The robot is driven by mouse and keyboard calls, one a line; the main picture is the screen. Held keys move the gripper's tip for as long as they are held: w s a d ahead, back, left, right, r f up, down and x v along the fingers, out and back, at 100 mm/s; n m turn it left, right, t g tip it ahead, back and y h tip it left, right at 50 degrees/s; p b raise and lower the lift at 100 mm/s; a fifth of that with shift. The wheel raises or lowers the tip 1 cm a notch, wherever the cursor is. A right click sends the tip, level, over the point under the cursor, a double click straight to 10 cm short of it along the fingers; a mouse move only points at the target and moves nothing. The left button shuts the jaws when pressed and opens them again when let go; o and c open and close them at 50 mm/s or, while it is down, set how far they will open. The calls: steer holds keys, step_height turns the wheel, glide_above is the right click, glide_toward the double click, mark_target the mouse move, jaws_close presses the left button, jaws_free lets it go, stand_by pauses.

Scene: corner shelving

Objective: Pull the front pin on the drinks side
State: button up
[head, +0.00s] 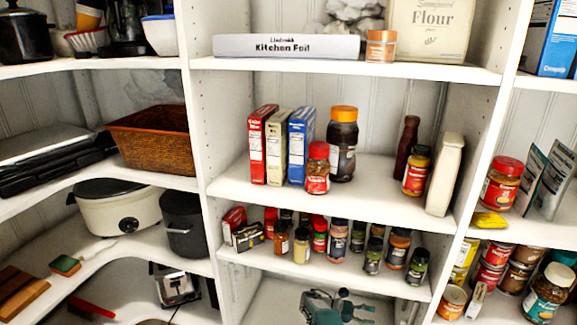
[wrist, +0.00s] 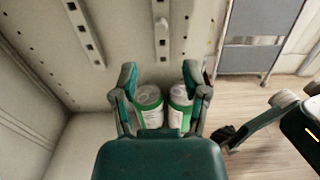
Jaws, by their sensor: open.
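My gripper (wrist: 160,76) is open in the wrist view, its two dark-tipped teal fingers apart. A teal part of my arm or gripper (head: 335,308) shows at the bottom of the head view, below the spice shelf. Pale strips with dark holes (wrist: 84,30) run up the panel beyond the fingers. A small knob-like grey spot (wrist: 162,22) sits on the middle strip; I cannot tell whether it is the pin. No drinks are clearly identifiable.
A spice shelf (head: 330,278) holds several jars above my arm. A shelf (head: 380,202) with boxes and jars is above it. Jars and cans fill the right shelves, including a red-lidded jar (head: 500,185). Wooden floor (wrist: 270,110) shows at the right in the wrist view.

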steer(key=shift+s+d, duration=0.1)
steer(key=x, duration=0.9)
stand_by(1.2)
jaws_close()
steer(key=shift+a, duration=0.3)
steer(key=shift+v, duration=2.8)
